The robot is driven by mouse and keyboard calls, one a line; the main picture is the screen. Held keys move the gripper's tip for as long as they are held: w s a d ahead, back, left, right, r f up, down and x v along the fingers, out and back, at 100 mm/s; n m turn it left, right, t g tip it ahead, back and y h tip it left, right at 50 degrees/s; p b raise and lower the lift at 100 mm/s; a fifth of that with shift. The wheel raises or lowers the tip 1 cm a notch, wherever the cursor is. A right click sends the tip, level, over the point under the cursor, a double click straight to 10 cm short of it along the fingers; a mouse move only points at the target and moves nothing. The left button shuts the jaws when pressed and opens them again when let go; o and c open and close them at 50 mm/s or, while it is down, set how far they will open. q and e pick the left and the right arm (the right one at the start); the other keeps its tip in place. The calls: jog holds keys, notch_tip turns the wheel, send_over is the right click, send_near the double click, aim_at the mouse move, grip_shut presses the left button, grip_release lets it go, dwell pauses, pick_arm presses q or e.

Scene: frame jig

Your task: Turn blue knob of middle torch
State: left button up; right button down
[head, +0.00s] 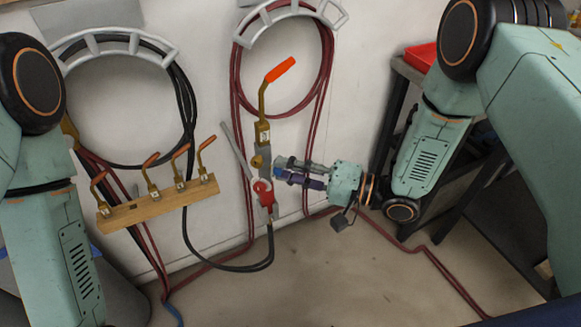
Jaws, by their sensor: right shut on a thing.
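The middle torch (262,134) stands upright against the white wall, with a bent brass neck and an orange tip (280,70). A red knob (264,194) is low on its body, and dark hoses leave its lower end. My right gripper (279,170) reaches in from the right at the torch's mid-body. Its jaws are shut on the blue knob (278,174), of which only a small blue patch shows between the fingertips. My left arm is at the left edge; its gripper is out of view.
A wooden rack (160,208) with several bent copper-tipped nozzles is left of the torch. Coiled black hose (187,100) and red hose (236,100) hang on wall hangers. A dark metal shelf (392,110) with a red tray (421,56) stands right. Hoses cross the floor.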

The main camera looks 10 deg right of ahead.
jog(key=shift+m, duration=0.3)
jog(key=c, duration=1.1)
grip_release()
jog(key=v, duration=1.2)
